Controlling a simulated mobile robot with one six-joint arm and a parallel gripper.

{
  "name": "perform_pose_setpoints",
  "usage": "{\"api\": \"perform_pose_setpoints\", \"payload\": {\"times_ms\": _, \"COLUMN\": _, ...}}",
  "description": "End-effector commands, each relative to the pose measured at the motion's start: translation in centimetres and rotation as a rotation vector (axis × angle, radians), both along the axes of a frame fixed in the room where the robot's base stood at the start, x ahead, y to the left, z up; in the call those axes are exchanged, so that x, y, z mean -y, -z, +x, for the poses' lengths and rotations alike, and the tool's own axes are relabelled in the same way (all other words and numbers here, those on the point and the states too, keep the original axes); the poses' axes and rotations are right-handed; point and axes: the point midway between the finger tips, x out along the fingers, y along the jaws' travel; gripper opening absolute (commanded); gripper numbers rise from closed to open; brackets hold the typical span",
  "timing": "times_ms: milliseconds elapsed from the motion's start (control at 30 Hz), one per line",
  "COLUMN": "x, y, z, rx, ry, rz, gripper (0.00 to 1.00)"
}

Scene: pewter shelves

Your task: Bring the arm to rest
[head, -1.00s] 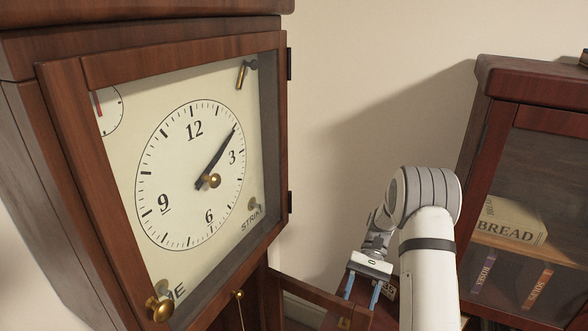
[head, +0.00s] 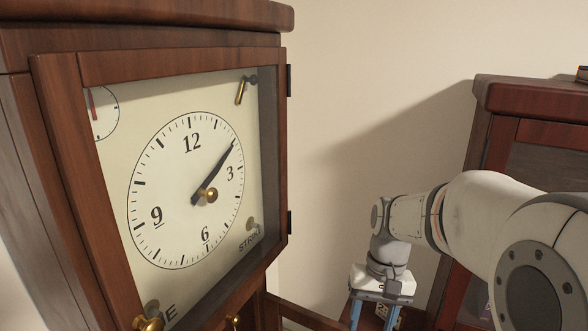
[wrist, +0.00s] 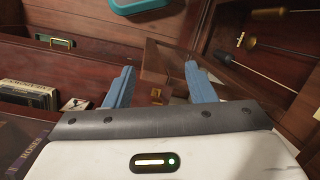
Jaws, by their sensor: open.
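My gripper (head: 375,313) hangs at the end of my white arm at the lower right of the head view, fingers pointing down, to the right of the tall clock. In the wrist view its two blue fingers (wrist: 159,84) stand wide apart. No held object shows between them. Beyond the gap is a brown wooden panel edge with a small brass fitting (wrist: 156,95); I cannot tell how far it is from the fingertips.
The wooden clock (head: 190,185) fills the left of the head view, its glazed door shut. A low wooden panel juts out beneath it. A dark red cabinet (head: 540,100) stands behind my arm. A teal object (wrist: 140,5) and books (wrist: 30,95) show in the wrist view.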

Motion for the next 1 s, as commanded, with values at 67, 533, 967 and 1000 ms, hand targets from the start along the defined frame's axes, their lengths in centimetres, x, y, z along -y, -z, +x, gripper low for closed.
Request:
{"api": "perform_pose_setpoints", "payload": {"times_ms": 67, "x": -0.1, "y": -0.3, "z": -1.3, "rx": 0.063, "ry": -0.014, "rz": -0.018, "gripper": 0.5}}
{"api": "perform_pose_setpoints", "payload": {"times_ms": 533, "x": 0.0, "y": -0.6, "z": -8.0, "rx": 0.393, "ry": -0.091, "rz": -0.1, "gripper": 0.5}}
{"api": "perform_pose_setpoints", "payload": {"times_ms": 967, "x": 0.2, "y": -0.2, "z": -9.6, "rx": 0.483, "ry": -0.111, "rz": -0.123, "gripper": 0.5}}
{"api": "perform_pose_setpoints", "payload": {"times_ms": 1000, "x": 0.2, "y": -0.2, "z": -9.6, "rx": 0.483, "ry": -0.111, "rz": -0.123, "gripper": 0.5}}
